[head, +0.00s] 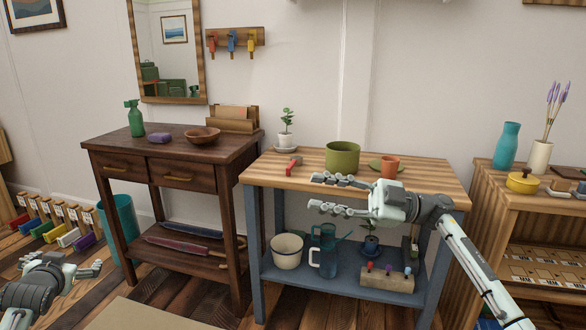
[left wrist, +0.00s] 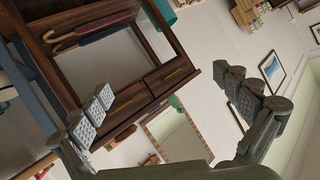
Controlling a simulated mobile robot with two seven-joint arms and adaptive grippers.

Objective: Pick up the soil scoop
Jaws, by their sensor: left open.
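A small red tool (head: 293,165), which looks like the soil scoop, lies at the left of the light wooden top of the blue-legged bench (head: 262,172). It is too small to make out its exact shape. My right gripper (head: 316,192) is open and empty in front of the bench top, to the right of and below the red tool in the head view, apart from it. My left gripper (head: 80,266) is open and empty at the lower left, far from the bench. Its spread fingers also show in the left wrist view (left wrist: 163,84), with nothing between them.
A green pot (head: 342,157), a potted plant (head: 286,132) and a terracotta pot (head: 390,168) stand on the bench. Its lower shelf holds a white bucket (head: 287,252) and a watering can (head: 323,256). A dark table (head: 155,158) stands left, a cabinet (head: 482,185) right.

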